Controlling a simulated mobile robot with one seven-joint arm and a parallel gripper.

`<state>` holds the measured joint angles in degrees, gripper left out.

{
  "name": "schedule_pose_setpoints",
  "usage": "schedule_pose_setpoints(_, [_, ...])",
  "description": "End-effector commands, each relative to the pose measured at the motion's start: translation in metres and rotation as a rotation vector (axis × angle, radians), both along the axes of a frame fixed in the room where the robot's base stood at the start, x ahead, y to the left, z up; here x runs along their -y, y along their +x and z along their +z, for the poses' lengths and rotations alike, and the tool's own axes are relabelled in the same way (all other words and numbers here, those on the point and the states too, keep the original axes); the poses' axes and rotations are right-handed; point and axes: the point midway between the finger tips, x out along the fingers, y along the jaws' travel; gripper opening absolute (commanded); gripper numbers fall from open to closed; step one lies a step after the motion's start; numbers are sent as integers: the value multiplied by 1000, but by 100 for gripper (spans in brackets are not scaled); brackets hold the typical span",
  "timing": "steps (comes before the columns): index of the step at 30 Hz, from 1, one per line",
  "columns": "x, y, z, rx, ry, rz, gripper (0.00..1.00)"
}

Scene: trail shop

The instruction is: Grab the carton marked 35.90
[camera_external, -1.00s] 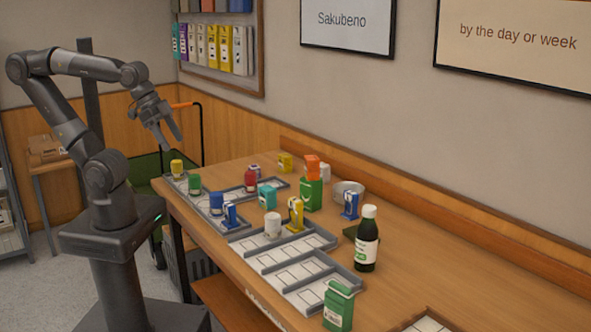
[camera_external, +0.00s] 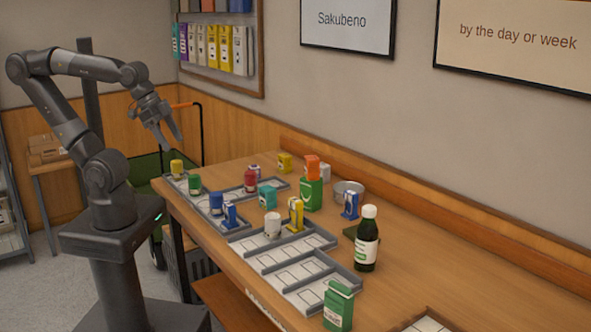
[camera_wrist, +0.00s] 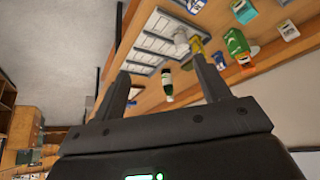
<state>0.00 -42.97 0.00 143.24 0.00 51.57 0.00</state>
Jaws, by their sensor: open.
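No marking 35.90 is readable in either view, so I cannot tell which carton carries it. Cartons on the table include a green one (camera_external: 338,307) at the front edge, a green one (camera_external: 311,194) with an orange box (camera_external: 312,168) on top, a yellow one (camera_external: 296,214), a teal one (camera_external: 267,197), a yellow one (camera_external: 285,162) at the back, and blue ones (camera_external: 350,205) and (camera_external: 230,214). My gripper (camera_external: 171,143) is open and empty, raised above the table's far left end, apart from every carton. Its two fingers also show in the wrist view (camera_wrist: 160,66).
Grey divided trays (camera_external: 297,248) line the table's near side. A dark bottle (camera_external: 366,242) with a white cap, a white jar (camera_external: 272,226), a metal bowl (camera_external: 349,188) and several small coloured jars stand about. The right rear tabletop (camera_external: 450,265) is clear.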

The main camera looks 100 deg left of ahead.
Motion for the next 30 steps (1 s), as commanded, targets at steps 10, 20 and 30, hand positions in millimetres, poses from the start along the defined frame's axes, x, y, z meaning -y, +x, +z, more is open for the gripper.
schedule_pose_setpoints(10, [-1, 2, 1, -1, 1, 4, 73])
schedule_pose_setpoints(20, [-43, 68, 21, -22, 12, 114, 73])
schedule_pose_setpoints(30, [-133, 155, 22, -47, 17, 261, 73])
